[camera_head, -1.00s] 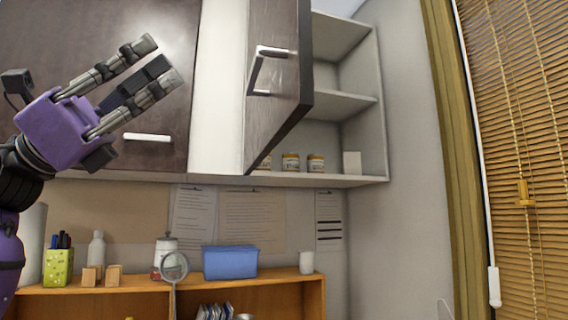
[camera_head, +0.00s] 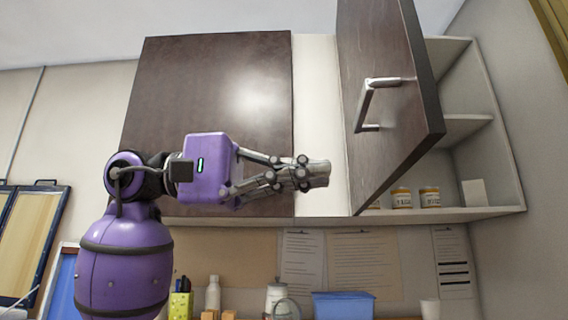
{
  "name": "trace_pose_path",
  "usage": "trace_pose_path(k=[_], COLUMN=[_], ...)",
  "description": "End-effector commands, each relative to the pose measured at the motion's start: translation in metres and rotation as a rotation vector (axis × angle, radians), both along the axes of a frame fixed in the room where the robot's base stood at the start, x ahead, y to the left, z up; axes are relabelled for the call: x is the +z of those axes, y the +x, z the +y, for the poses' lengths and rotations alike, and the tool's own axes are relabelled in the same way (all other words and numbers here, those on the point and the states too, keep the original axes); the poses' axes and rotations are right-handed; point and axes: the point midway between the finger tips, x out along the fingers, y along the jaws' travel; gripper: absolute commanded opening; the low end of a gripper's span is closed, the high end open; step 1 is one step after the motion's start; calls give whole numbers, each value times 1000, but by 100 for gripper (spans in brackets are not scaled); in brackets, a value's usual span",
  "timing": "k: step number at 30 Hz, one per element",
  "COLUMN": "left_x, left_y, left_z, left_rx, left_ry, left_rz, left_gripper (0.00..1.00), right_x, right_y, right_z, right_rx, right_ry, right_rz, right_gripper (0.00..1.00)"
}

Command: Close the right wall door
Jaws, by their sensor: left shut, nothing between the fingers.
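The right wall door (camera_head: 400,110) is dark brown and stands ajar, swung out from the wall cabinet (camera_head: 490,150), with shelves showing to its right. Its silver handle (camera_head: 368,104) is on the face turned to me. My left gripper (camera_head: 318,173) is shut and empty, pointing right. In the picture it lies left of the open door, in front of the pale panel (camera_head: 316,80) between the two doors. I cannot tell its depth from the door. My right gripper is not in view.
The left wall door (camera_head: 205,90) is shut. Jars (camera_head: 402,197) and a white box (camera_head: 474,193) stand on the lowest shelf. Below are a blue bin (camera_head: 343,306), a white cup (camera_head: 430,309) and pinned papers (camera_head: 366,264). The right wall bounds the cabinet.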

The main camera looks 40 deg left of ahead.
Motion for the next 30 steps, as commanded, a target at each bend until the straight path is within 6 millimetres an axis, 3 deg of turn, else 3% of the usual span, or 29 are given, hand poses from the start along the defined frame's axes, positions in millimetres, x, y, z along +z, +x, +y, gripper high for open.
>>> trace_pose_path(k=[6, 12, 30], left_x=[3, 3, 1], left_y=[19, 33, 39], left_z=[-41, -64, -72], left_rx=[-6, -3, 1], left_ry=[-1, -3, -3], left_rz=[-4, -1, 1], left_gripper=[0, 0, 0], right_x=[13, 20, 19], right_y=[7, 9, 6], right_z=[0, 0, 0], right_rx=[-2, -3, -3], right_ry=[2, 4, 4], right_rz=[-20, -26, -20], right_gripper=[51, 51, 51])
